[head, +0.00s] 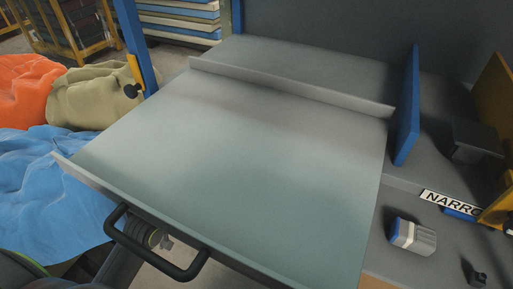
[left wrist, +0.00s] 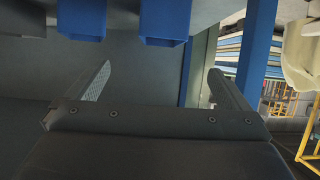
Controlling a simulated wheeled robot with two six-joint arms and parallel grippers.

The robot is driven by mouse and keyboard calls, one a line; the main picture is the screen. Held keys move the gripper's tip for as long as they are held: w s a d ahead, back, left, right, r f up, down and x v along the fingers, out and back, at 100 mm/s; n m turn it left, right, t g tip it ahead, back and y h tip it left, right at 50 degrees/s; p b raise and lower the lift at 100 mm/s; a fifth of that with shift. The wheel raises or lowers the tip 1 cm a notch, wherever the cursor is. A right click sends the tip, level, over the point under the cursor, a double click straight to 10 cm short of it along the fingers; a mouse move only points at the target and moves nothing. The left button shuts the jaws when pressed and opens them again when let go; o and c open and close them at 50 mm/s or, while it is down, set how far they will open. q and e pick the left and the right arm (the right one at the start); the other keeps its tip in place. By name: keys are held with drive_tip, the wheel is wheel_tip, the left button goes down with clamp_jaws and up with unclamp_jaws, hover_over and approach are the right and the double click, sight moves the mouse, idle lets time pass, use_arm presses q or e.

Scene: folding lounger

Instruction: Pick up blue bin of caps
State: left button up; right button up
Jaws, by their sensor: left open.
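Two blue open-ended shapes that look like bins, one at the upper left (left wrist: 80,18) and one nearer the centre (left wrist: 165,24), show at the top edge of the left wrist view, cut off by it. I cannot see caps in them or tell which one holds caps. My left gripper (left wrist: 160,70) is open, with its two fingers wide apart and nothing between them. The blue shapes appear beyond its fingertips and apart from them. In the head view I make out neither gripper clearly, and no bin of caps is plain there.
A large grey tray-like surface (head: 240,150) with raised edges and a black handle (head: 155,246) fills the head view's middle. A blue upright panel (head: 408,110) and a small blue-and-grey item (head: 412,237) are at right. Blue fabric (head: 50,185) lies at left.

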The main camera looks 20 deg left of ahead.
use_arm(q)
drive_tip(key=x, duration=0.4)
drive_tip(key=r+b+x, duration=0.1)
drive_tip(key=x, duration=0.3)
drive_tip(key=b+x, duration=0.1)
drive_tip(key=x, duration=0.3)
drive_tip(key=shift+w+d+r, duration=0.1)
drive_tip(key=shift+w+r, duration=0.15)
drive_tip(key=shift+w, duration=0.2)
drive_tip(key=x, duration=0.1)
drive_tip(key=b+x, duration=0.1)
drive_tip(key=x, duration=0.3)
drive_tip(key=shift+w+a+r, duration=0.25)
drive_tip(key=shift+r, duration=0.05)
drive_tip(key=shift+w, duration=0.3)
use_arm(e)
drive_tip(key=w+a+r, duration=0.2)
drive_tip(key=w+r, duration=0.1)
drive_tip(key=r, duration=0.3)
drive_tip(key=shift+w+r+m+y, duration=0.25)
drive_tip(key=shift+r+m+y, duration=0.05)
drive_tip(key=shift+r, duration=0.1)
use_arm(q)
drive_tip(key=c, duration=1.6)
drive_tip(key=shift+c, duration=0.7)
drive_tip(key=shift+r, duration=0.1)
